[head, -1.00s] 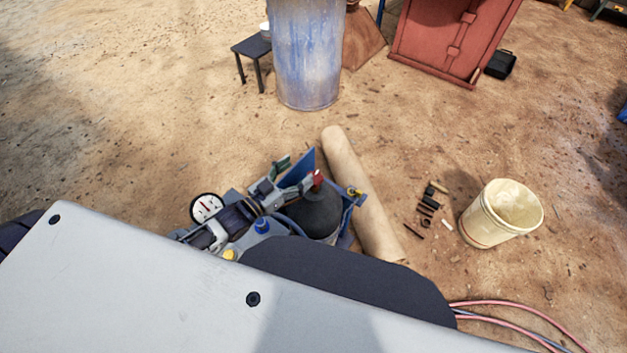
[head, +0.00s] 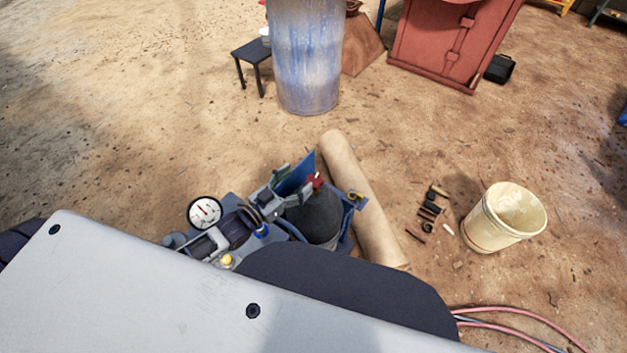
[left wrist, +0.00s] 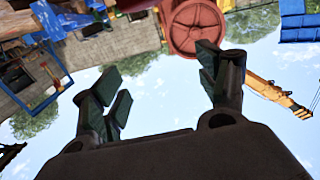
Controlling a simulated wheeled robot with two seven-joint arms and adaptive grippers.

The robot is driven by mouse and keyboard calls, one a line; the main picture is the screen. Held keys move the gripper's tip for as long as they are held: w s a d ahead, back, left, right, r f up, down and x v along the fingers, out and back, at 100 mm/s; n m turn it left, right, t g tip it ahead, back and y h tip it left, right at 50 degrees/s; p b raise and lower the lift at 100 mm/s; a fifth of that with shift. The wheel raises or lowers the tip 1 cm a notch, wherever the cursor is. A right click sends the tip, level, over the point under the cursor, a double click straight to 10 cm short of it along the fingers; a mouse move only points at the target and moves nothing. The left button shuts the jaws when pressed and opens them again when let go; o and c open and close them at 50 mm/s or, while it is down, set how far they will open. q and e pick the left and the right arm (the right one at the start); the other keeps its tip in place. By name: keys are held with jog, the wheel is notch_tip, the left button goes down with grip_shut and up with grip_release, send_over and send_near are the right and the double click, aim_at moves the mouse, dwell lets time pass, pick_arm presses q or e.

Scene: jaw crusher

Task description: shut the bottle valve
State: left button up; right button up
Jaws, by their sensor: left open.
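The dark grey bottle (head: 318,214) stands in a blue carrier (head: 347,238) in the lower middle of the head view. Its red valve (head: 315,181) shows at the top. My left gripper (head: 284,184) is open just left of the valve, its fingers pointing toward it; whether they touch it I cannot tell. In the left wrist view the two fingers (left wrist: 160,85) stand well apart with nothing between them. The bottle and valve do not show there. My right gripper is not in view.
A white dial gauge (head: 204,212) sits left of the gripper. A tan roll (head: 362,200) lies right of the bottle, with small dark parts (head: 429,208) and a cream bucket (head: 504,218) beyond. A blue-grey drum (head: 305,60) stands behind. Sandy ground between is clear.

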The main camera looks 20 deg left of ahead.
pick_arm(q)
jog(key=f, duration=0.1)
jog(key=b, duration=0.1)
send_near(314, 180)
jog(key=shift+x, duration=3.35)
jog(key=shift+w+d+f, duration=0.15)
jog(key=shift+w, duration=0.5)
jog(key=shift+b+x, duration=0.3)
jog(key=shift+x, duration=0.5)
jog(key=shift+w+d, duration=0.15)
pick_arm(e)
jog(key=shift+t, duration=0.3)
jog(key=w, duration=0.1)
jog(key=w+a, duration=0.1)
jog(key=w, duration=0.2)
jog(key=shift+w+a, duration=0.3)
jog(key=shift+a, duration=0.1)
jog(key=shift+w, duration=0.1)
pick_arm(q)
jog(key=c, duration=1)
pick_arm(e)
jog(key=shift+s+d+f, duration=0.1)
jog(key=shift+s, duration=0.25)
